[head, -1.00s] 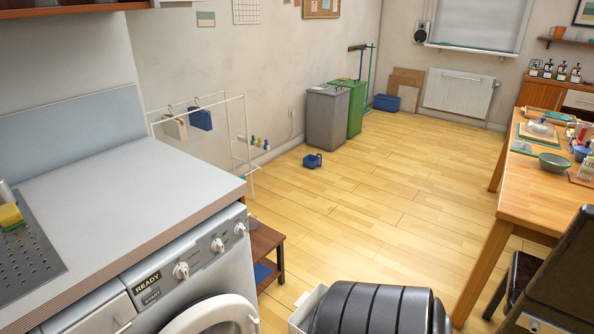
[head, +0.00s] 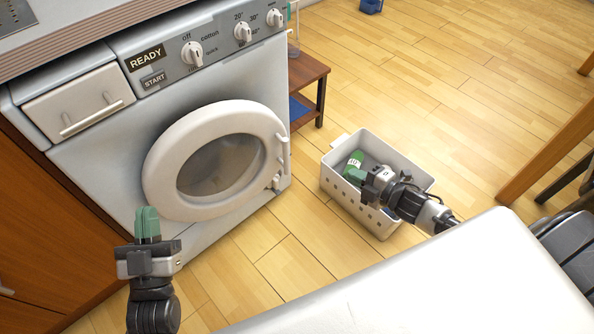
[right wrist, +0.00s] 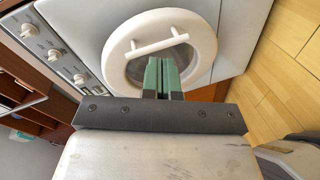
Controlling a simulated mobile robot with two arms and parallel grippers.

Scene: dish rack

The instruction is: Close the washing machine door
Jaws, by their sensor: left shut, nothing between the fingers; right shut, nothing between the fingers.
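The washing machine (head: 85,150) stands at the left in the head view. Its round white door (head: 160,160) lies close to the machine's front, with its handle (head: 282,160) on the right side. I cannot tell whether a narrow gap remains. The door also shows in the right wrist view (right wrist: 118,45), beyond my right gripper's fingertips. My left gripper (head: 147,222) is shut and empty, pointing up at the door's lower left, apparently apart from it. My right gripper (head: 356,176) is shut and empty; it shows above the basket, right of the door. Its green fingers (right wrist: 162,75) are together.
A white basket (head: 378,222) stands on the floor right of the machine; something green with a white mark shows inside it. A brown side table (head: 305,72) is behind it. A wooden table leg (head: 550,150) is at the right. Floor between machine and basket is clear.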

